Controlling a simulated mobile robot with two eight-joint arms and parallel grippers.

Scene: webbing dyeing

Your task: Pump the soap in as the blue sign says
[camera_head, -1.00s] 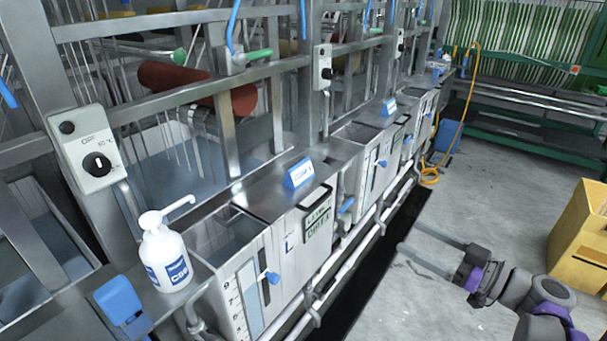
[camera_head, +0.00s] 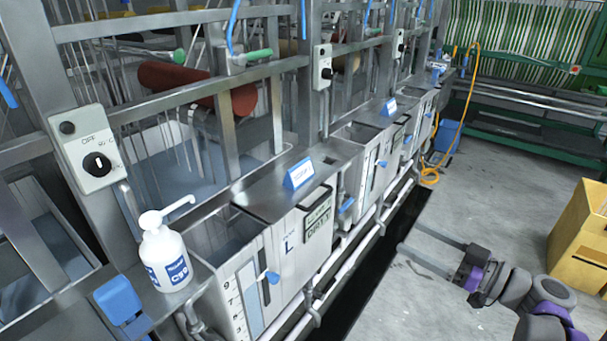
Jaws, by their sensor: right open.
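A white soap pump bottle (camera_head: 165,260) with a blue label stands upright on the metal ledge at the lower left. Its white spout (camera_head: 178,206) points right, toward the open metal tank (camera_head: 222,232) beside it. A small blue sign (camera_head: 299,173) stands on the metal top right of that tank; its writing is too small to read. A second blue sign (camera_head: 388,107) stands farther along the row. My right gripper (camera_head: 432,257) is open and empty over the floor at the right, well apart from the bottle. My left gripper is not in view.
A grey control box with a dial (camera_head: 92,160) is above the bottle. A blue block (camera_head: 118,300) sits beside the bottle. A yellow box (camera_head: 582,235) stands at the right; the floor between is free.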

